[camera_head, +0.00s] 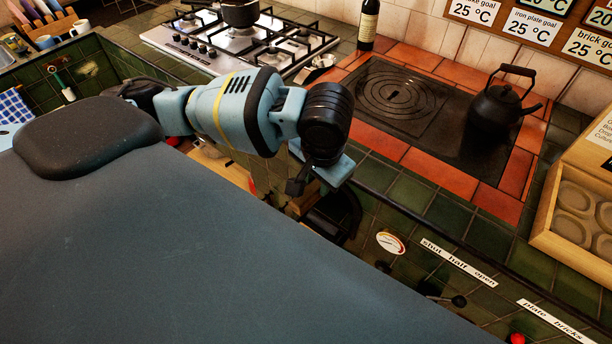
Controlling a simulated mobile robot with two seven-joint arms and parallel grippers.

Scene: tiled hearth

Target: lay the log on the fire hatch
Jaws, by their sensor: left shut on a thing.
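My left gripper (300,184) is low in front of the green-tiled stove front, below my blue and black wrist. It is shut, and a small piece of brown wood (304,201) shows just under its fingers. This seems to be the log, but most of it is hidden by the gripper and arm. Just right of it is a dark rounded part (345,214) in the stove front, which may be the fire hatch. I cannot tell whether the wood touches it. My right gripper is not in view.
Above is a black hot plate (393,92) with rings, framed in red tiles. A black kettle (497,106) and a dark bottle (367,25) stand there. A gas hob (240,42) is at the back left. A wooden tray (548,238) is at the right. A lever (445,299) juts from the front.

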